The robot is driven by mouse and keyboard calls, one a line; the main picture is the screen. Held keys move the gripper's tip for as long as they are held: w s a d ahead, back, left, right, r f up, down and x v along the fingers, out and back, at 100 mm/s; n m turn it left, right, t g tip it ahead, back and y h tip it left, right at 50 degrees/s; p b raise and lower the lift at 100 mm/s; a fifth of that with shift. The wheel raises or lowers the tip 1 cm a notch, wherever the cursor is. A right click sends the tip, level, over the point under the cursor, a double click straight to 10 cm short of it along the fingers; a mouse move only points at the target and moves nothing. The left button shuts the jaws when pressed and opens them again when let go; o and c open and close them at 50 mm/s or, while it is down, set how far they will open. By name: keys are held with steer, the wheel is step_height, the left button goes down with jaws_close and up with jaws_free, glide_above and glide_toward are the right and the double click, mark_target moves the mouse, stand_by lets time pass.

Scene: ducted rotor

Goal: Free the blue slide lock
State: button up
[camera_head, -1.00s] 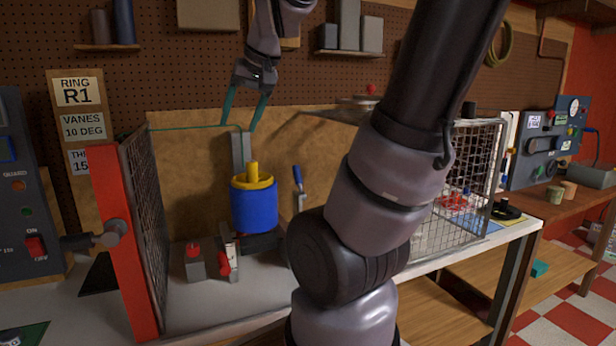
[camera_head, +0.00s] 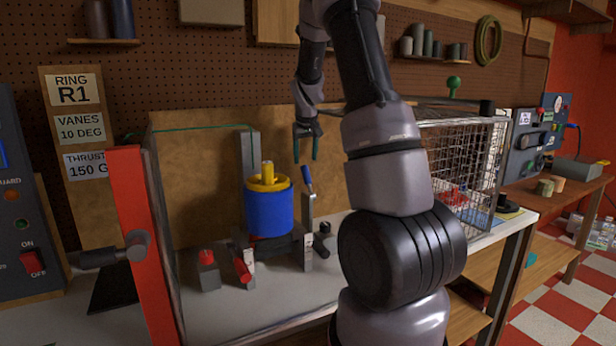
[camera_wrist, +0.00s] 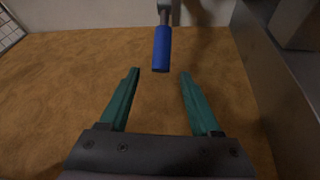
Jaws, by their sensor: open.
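The blue slide lock (camera_head: 307,179) is a small blue handle on a grey upright post, just right of the blue ring with the yellow hub. My gripper (camera_head: 305,159) is open, with its teal fingers pointing down above the blue handle. In the wrist view the blue handle (camera_wrist: 161,48) lies ahead of the fingertips, roughly midway between my open gripper's two fingers (camera_wrist: 158,75). It looks apart from both fingers. The blue ring (camera_head: 268,211) with its yellow hub (camera_head: 267,176) sits on a dark mount. How close the fingertips are to the handle is hard to judge.
A red-framed mesh guard door (camera_head: 140,245) stands at the left of the enclosure. A red-knobbed block (camera_head: 207,268) and a red lever (camera_head: 242,270) stand in front of the ring. A grey upright (camera_head: 250,155) rises behind it. A mesh cage (camera_head: 460,165) is at right.

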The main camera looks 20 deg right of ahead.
mark_target(304, 175)
steer(key=x, duration=0.8)
steer(key=shift+w+f, duration=0.15)
steer(key=shift+f, duration=0.2)
jaws_close()
stand_by(0.9)
